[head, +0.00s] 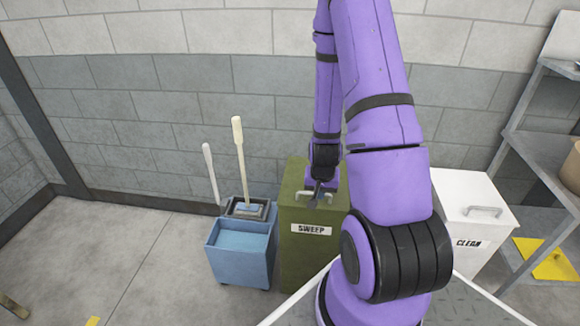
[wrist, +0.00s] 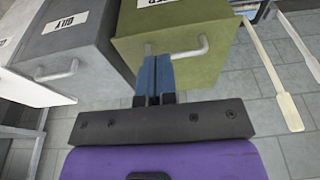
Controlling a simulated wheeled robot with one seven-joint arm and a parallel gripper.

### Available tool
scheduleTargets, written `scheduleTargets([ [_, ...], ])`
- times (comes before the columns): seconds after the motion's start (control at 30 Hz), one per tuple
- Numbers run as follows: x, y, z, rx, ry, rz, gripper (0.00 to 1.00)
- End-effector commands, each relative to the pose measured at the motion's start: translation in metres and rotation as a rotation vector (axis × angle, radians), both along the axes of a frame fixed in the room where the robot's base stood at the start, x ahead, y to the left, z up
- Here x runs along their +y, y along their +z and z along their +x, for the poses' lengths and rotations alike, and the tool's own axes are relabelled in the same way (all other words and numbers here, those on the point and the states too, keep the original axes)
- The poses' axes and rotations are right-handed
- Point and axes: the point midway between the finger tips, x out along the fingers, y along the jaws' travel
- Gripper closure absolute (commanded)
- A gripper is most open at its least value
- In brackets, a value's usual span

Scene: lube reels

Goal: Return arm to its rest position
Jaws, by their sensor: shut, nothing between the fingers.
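My purple arm (head: 385,110) rises up out of the head view and comes back down behind itself. My gripper (head: 317,198) points down over the top of the olive bin (head: 300,255) labelled SWEEP. In the wrist view the blue fingers (wrist: 154,72) are together with nothing between them. They overlap the left end of the pale handle (wrist: 190,50) on the olive bin; I cannot tell whether they touch it.
A blue mop bucket (head: 240,252) with two upright handles stands left of the olive bin. A white bin (head: 470,215) labelled CLEAN and a metal shelf (head: 545,150) are at right. A grey bin (wrist: 75,45) shows in the wrist view. Floor at left is mostly clear.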

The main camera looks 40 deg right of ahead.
Motion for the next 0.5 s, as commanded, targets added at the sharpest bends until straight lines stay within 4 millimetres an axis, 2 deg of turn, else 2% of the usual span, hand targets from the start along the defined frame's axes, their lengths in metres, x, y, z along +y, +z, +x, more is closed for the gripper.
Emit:
scheduleTargets([
  [0.3, 0.002, 0.005, 0.003, -0.005, 0.008, -0.001, 1.00],
  [0.37, 0.003, 0.013, 0.007, -0.013, 0.021, -0.003, 1.00],
  [0.5, 0.014, 0.046, 0.023, -0.037, 0.078, -0.002, 1.00],
])
